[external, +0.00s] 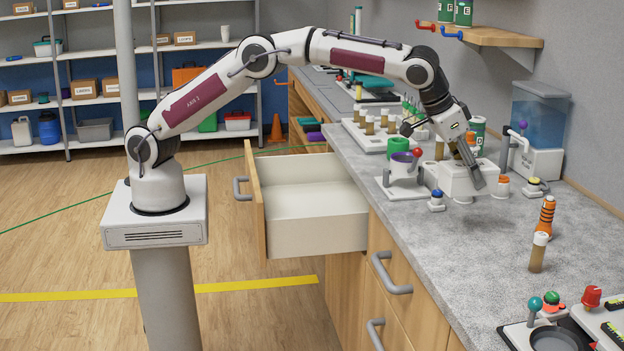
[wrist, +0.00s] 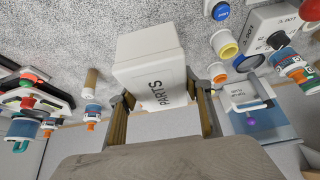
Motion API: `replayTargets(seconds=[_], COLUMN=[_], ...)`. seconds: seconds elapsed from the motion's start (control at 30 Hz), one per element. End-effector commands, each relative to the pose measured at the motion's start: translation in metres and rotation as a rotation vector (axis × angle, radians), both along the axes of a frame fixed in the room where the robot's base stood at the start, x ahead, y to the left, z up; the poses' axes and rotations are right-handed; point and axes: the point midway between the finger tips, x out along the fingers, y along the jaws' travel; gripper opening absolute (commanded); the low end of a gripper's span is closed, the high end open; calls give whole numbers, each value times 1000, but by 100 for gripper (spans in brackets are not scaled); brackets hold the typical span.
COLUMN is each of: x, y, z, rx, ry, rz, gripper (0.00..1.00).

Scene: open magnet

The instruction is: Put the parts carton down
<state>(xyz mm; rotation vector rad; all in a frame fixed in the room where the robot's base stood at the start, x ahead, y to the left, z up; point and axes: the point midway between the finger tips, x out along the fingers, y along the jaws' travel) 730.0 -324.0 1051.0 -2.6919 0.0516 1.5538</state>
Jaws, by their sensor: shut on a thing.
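The parts carton (wrist: 152,58) is a white box with "PARTS" printed in dark letters. In the wrist view it sits between the two fingers of my gripper (wrist: 162,96), which is shut on it. In the external view the white carton (external: 455,181) is under my gripper (external: 472,166) and partly hidden by a finger. It is at or just above the grey counter (external: 425,236); I cannot tell whether its base touches.
An open, empty-looking drawer (external: 318,240) juts out at the left of the counter. A blue-capped jar (external: 436,203) is near the carton's left. An orange bottle (external: 546,217) and a brown vial (external: 538,253) stand to the right.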

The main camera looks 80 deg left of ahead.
Motion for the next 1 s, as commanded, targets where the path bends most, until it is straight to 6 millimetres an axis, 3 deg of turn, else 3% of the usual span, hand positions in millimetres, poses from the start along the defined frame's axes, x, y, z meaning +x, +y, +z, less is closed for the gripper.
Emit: replayTargets(seconds=[0.47, 1.0], x=[-1, 0], y=[-1, -1], z=[-4, -61], rx=[-1, -4], ry=[1, 3], rz=[-3, -3], gripper=[20, 20])
